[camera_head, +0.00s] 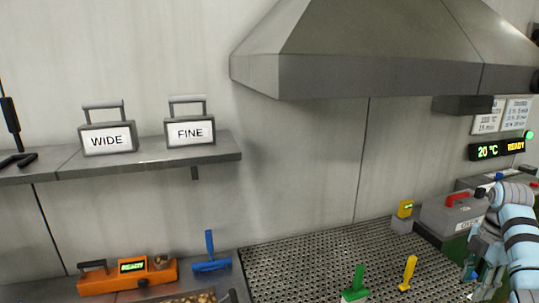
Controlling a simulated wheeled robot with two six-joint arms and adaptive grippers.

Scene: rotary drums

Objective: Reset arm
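My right arm comes in at the right edge, light blue with dark bands. My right gripper (479,279) hangs at its lower end, over the right part of the perforated metal table (300,262). The gripper is small, partly overlapped by its own links and close to the bottom edge, so I cannot tell whether its fingers are open or shut. No held thing can be made out. My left arm and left gripper are not in view.
A grey machine with a red handle (457,199) stands beside my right arm. Green (355,284) and yellow (408,272) upright-handled tools stand on the table. An orange device (128,279) and blue tool (211,262) are lower left. A hood (380,50) overhangs. The shelf (150,158) holds two labelled boxes.

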